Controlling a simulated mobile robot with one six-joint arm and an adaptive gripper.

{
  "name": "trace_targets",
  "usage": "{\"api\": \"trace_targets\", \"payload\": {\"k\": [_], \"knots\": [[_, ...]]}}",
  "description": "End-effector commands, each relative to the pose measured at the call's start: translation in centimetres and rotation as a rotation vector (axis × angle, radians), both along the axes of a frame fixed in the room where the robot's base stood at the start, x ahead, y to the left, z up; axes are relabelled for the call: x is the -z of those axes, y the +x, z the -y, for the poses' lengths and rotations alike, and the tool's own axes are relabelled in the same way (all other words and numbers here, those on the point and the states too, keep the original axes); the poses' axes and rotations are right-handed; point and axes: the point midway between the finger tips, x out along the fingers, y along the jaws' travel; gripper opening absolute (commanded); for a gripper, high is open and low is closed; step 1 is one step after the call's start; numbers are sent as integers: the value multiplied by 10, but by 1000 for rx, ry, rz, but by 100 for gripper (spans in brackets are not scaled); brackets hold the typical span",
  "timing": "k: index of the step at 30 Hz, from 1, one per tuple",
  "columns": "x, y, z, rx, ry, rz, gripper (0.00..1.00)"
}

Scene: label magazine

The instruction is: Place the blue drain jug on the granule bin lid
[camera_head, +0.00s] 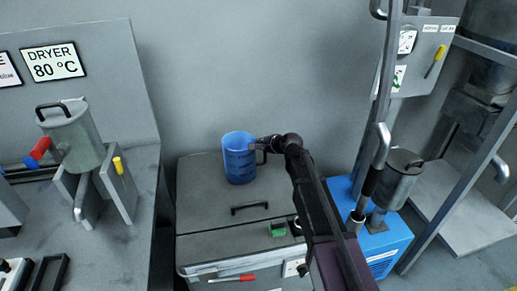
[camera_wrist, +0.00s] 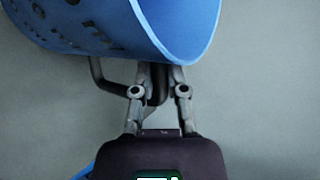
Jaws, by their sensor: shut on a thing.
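The blue drain jug (camera_head: 238,160) is upright over the back part of the grey granule bin lid (camera_head: 203,200) in the head view. I cannot tell whether its base touches the lid. My gripper (camera_head: 264,147) reaches in from the right and is shut on the jug's handle. In the wrist view the jug (camera_wrist: 165,25) fills the top, with its open rim facing right. The fingers of my gripper (camera_wrist: 159,83) close around the dark handle (camera_wrist: 105,80) there; the grip point is partly hidden.
The lid has a black handle (camera_head: 250,208) and a small green item (camera_head: 278,229) near its front right. A blue unit (camera_head: 385,246) with a metal canister (camera_head: 397,180) stands right of the bin. A dryer bench (camera_head: 120,245) stands at left. A wall is behind.

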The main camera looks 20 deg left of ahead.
Motion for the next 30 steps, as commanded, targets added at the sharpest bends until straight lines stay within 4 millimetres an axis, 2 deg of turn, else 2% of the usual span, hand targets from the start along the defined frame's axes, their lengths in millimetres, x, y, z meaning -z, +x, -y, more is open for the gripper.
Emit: {"api": "trace_targets", "payload": {"k": [14, 15, 18, 30], "knots": [[4, 0, -1, 0, 1, -1, 0], [4, 0, -1, -1, 0, 0, 21], [3, 0, -1, -1, 0, 0, 50], [3, -1, -1, -1, 0, 0, 52]]}}
